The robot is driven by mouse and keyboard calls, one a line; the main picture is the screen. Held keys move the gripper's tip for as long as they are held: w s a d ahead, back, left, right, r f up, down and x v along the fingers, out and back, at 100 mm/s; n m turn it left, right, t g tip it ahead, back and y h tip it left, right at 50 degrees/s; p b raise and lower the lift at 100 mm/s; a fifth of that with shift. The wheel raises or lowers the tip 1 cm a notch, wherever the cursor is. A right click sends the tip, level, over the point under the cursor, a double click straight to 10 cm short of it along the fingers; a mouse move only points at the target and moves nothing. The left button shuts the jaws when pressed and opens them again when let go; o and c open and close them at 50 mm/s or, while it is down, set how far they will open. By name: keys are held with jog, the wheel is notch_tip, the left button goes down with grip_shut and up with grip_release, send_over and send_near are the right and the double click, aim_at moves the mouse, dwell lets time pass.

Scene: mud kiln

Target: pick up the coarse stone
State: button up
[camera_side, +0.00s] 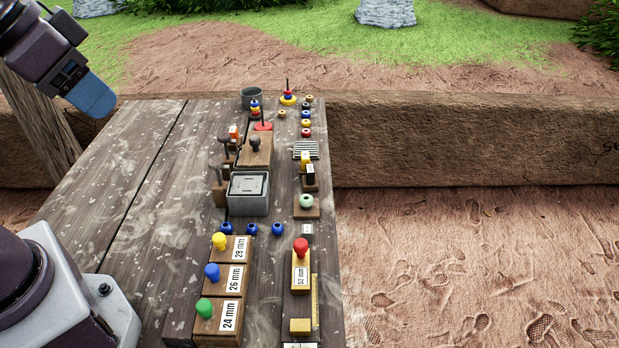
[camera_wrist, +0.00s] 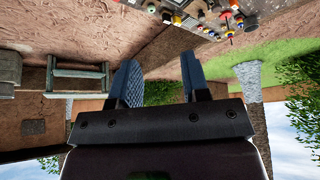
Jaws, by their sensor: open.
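My gripper (camera_side: 92,97) is raised at the upper left in the side view, off to the left of the row of items and above the table's left edge. In the wrist view my gripper (camera_wrist: 160,82) has its two blue fingers well apart, with nothing between them. I cannot surely tell which item is the coarse stone. A grey square block with a paler top (camera_side: 248,190) sits mid-table, and a small pale grey block (camera_side: 307,229) lies nearer on the right; neither shows a readable label.
The wooden table (camera_side: 135,215) is clear on its left side. Knobbed blocks marked 28 mm (camera_side: 238,248), 26 mm (camera_side: 234,280) and 24 mm (camera_side: 228,316) stand in front. A red-knobbed block (camera_side: 301,272), blue rings (camera_side: 278,229), a striped grate (camera_side: 306,150) and a grey cup (camera_side: 251,98) are nearby.

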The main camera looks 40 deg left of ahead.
jog(key=shift+o, duration=0.8)
